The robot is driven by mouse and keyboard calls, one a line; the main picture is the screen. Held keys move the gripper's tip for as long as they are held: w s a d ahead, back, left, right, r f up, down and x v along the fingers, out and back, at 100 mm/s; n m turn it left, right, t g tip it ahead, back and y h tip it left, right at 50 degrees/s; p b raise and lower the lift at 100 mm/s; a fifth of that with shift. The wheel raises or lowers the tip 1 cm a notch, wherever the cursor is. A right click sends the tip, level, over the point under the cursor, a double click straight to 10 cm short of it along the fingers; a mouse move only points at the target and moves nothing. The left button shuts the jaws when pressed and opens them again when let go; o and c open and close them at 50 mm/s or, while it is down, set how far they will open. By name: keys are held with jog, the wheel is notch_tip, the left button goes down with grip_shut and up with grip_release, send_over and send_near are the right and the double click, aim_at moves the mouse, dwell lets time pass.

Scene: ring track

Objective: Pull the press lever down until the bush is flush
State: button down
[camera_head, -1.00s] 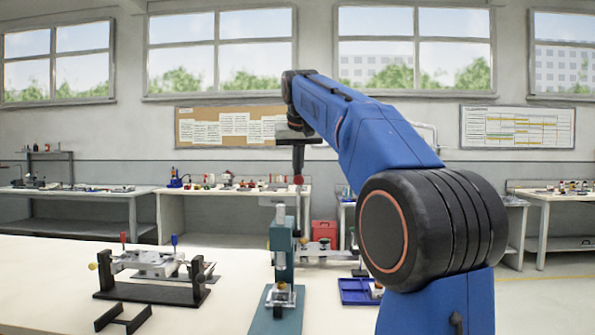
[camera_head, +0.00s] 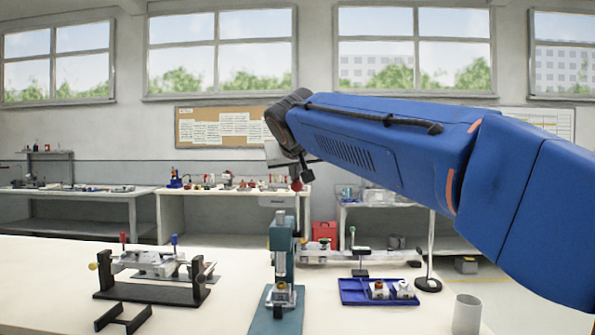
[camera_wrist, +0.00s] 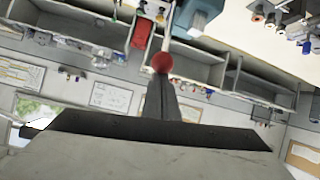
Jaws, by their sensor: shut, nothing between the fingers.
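The teal press (camera_head: 283,245) stands upright on its base on the bench. Its lever ends in a red ball knob (camera_head: 297,185) above the press, left of my raised blue arm. In the wrist view the red knob (camera_wrist: 161,61) sits at the tips of my fingers, with the pale lever rod beyond it. My gripper (camera_wrist: 161,78) is shut with nothing between the fingers. It is against or very close to the knob; contact cannot be told. A metal workpiece (camera_head: 282,293) sits under the press ram. The bush's seating is too small to tell.
A blue tray (camera_head: 350,297) with small blocks lies right of the press. A grey cup (camera_head: 467,314) stands farther right. A black fixture with a metal part (camera_head: 150,292) stands left. Bare bench (camera_head: 45,290) lies at the far left.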

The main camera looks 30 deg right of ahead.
jog(key=s+a+f+t+h, duration=0.1)
jog(key=s+a+f, duration=0.2)
jog(key=s+f, duration=0.2)
jog(key=s+a+f+t+h, duration=0.1)
jog(key=s+a+f, duration=0.3)
jog(key=f, duration=0.7)
jog(key=shift+s+a+f+t, duration=0.15)
jog(key=shift+s+f+t, duration=0.25)
jog(key=shift+s+t, duration=0.5)
dwell(0.5)
jog(key=shift+r, duration=0.1)
notch_tip(320, 180, up, 5)
jog(key=s+a, duration=0.1)
jog(key=a, duration=0.1)
jog(key=s+a+f, duration=0.3)
jog(key=s+f, duration=0.3)
jog(key=shift+s, duration=0.25)
dwell(0.5)
